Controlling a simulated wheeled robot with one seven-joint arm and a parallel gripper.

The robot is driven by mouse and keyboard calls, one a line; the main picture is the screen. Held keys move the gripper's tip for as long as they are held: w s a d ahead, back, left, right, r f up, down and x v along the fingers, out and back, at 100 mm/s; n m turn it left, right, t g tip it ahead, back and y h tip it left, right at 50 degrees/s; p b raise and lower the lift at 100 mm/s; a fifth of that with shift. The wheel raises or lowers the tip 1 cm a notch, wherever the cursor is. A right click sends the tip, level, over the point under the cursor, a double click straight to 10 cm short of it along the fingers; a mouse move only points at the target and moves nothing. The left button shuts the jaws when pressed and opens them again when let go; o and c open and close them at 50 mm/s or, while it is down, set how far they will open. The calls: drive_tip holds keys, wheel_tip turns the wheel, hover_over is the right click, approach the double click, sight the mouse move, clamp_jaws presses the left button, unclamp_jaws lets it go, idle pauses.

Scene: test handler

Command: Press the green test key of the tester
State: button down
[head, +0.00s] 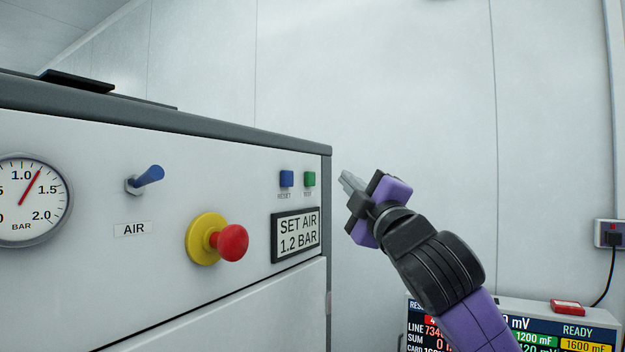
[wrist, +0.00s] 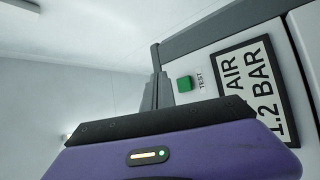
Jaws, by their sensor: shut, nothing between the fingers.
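In the wrist view, the green key (wrist: 184,83) shows just right of my gripper's fingertips (wrist: 157,80). Depth between fingertips and key is hard to judge.
A red mushroom button (head: 232,243) on a yellow base sticks out from the panel. A blue AIR lever (head: 150,175) and a gauge (head: 30,200) reading about 1.2 bar lie further left. A sign (head: 296,235) says SET AIR 1.2 BAR. A screen (head: 560,335) stands low right.

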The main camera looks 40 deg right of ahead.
drive_tip(key=shift+w+a, duration=0.25)
drive_tip(key=shift+w, duration=0.4)
drive_tip(key=shift+w+a, duration=0.25)
drive_tip(key=shift+w, duration=0.35)
drive_tip(key=shift+w+a, duration=0.25)
drive_tip(key=shift+w, duration=0.4)
drive_tip(key=shift+w, duration=0.15)
idle(0.5)
drive_tip(key=shift+w+a, duration=0.15)
drive_tip(key=shift+w, duration=0.1)
drive_tip(key=shift+w+a, duration=0.1)
drive_tip(key=shift+w, duration=0.25)
idle(0.8)
drive_tip(key=shift+s, duration=0.15)
drive_tip(key=shift+s+d, duration=0.25)
drive_tip(key=shift+s, duration=0.35)
drive_tip(key=s, duration=0.1)
drive_tip(key=s+d, duration=0.1)
drive_tip(key=s, duration=0.2)
drive_tip(key=shift+s+d, duration=0.35)
idle(0.3)
